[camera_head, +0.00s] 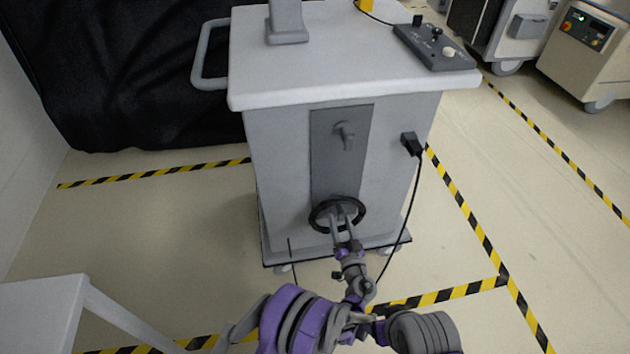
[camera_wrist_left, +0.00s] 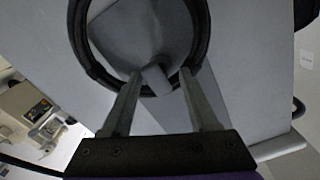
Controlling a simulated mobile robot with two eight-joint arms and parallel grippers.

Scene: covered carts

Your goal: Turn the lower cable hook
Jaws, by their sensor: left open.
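The lower cable hook (camera_wrist_left: 156,79) is a small grey piece on the grey strip of the cart's end face, partly hidden by my gripper in the head view. A black ring of coiled cable (camera_head: 313,217) hangs around it and shows as a thick loop in the left wrist view (camera_wrist_left: 83,50). My left gripper (camera_head: 345,207) is open. Its two fingertips (camera_wrist_left: 159,80) reach inside the loop, one on each side of the hook's end; I cannot tell whether they touch it. The upper hook (camera_head: 345,134) is bare and points downward. My right gripper is not in view.
The pale cart (camera_head: 280,150) has a side handle (camera_head: 203,58) and a control box (camera_head: 437,47) on top. A black plug (camera_head: 411,144) with a hanging cable is right of the strip. A white table (camera_head: 40,310) stands at lower left. Floor right of the cart is clear.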

